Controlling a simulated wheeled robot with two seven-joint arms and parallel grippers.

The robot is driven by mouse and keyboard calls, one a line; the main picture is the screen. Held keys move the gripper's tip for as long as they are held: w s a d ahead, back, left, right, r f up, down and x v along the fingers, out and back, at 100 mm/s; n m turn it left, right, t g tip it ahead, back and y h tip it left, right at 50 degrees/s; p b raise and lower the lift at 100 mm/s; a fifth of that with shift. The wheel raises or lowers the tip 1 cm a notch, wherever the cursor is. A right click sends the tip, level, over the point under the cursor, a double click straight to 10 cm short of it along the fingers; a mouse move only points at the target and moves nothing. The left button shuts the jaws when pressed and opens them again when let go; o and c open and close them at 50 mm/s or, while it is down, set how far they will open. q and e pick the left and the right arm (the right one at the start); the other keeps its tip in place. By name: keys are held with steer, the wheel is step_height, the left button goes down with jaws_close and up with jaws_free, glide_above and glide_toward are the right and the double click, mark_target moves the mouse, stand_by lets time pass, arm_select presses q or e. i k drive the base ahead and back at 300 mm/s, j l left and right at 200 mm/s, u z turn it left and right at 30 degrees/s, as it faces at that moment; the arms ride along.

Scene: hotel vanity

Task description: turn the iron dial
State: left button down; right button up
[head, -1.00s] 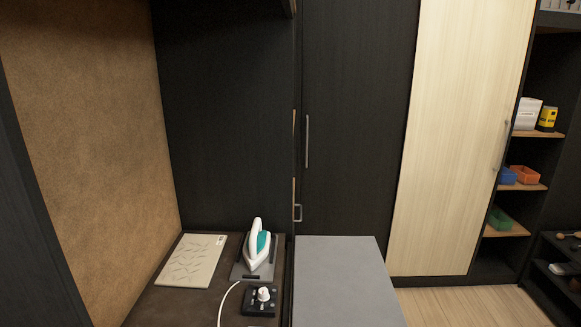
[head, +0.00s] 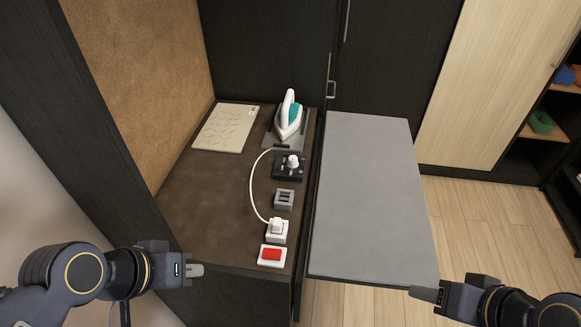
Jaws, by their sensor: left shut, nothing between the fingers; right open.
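The iron dial is a white knob (head: 293,162) on a black control box (head: 289,167) on the brown counter. The white and teal iron (head: 289,117) stands on a dark grey rest (head: 283,142) just behind the box. A white cord runs from near the box to a plug in a white socket (head: 277,231). My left gripper (head: 201,270) is shut and empty at the counter's front edge, left of and well short of the dial. My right gripper (head: 413,291) is open, by the front right corner of the grey board, far from the dial.
A grey ironing board (head: 370,200) lies right of the counter. A red switch (head: 271,254) and a small grey slotted block (head: 284,198) sit on the counter's right side. A beige patterned panel (head: 226,129) lies at the back left. The middle of the counter (head: 210,195) is clear.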

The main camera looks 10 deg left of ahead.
mark_target(292, 162)
steer(key=j+u, duration=0.15)
steer(key=u, duration=0.25)
steer(key=i+j+u, duration=0.1)
steer(key=u, duration=0.35)
steer(key=i+j+u, duration=0.1)
steer(key=u, duration=0.3)
steer(key=j, duration=0.1)
